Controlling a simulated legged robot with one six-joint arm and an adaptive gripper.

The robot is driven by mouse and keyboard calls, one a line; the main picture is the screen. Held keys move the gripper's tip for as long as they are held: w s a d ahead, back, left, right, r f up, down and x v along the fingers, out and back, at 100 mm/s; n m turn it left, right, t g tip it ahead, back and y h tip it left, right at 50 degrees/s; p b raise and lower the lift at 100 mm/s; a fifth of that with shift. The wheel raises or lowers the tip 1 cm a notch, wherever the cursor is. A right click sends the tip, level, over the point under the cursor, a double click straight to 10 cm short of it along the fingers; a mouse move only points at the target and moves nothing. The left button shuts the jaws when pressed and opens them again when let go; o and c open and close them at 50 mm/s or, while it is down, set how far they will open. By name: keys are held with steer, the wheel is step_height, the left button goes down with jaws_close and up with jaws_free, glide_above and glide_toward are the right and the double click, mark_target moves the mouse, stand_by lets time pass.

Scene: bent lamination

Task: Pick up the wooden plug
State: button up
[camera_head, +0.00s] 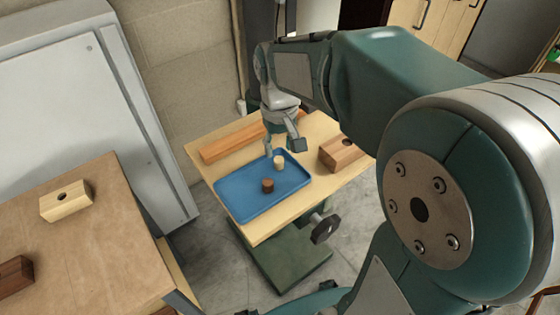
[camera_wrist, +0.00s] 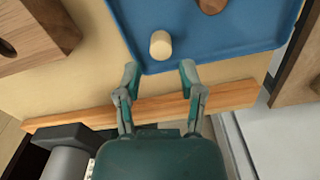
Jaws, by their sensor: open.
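A pale wooden plug (camera_head: 279,163) stands on the blue tray (camera_head: 240,201), near its far edge. A dark brown plug (camera_head: 268,186) stands on the same tray, nearer the middle. My gripper (camera_head: 282,149) is above the tray's far edge, fingers apart and empty. In the wrist view the pale plug (camera_wrist: 160,45) lies just beyond the open fingertips (camera_wrist: 160,69), roughly centred between them and not touched. The dark plug (camera_wrist: 211,5) is cut off by the top edge of that view.
The tray lies on a small wooden worktable (camera_head: 262,231). A long orange-brown wooden bar (camera_head: 230,140) lies behind it. A brown block with a hole (camera_head: 341,152) sits to the right. A pale holed block (camera_head: 66,201) is on the left table (camera_head: 85,250).

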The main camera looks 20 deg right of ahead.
mark_target(278, 159)
steer(key=f, duration=0.5)
steer(key=shift+a, duration=0.25)
steer(key=shift+d, duration=0.15)
steer(key=c, duration=0.5)
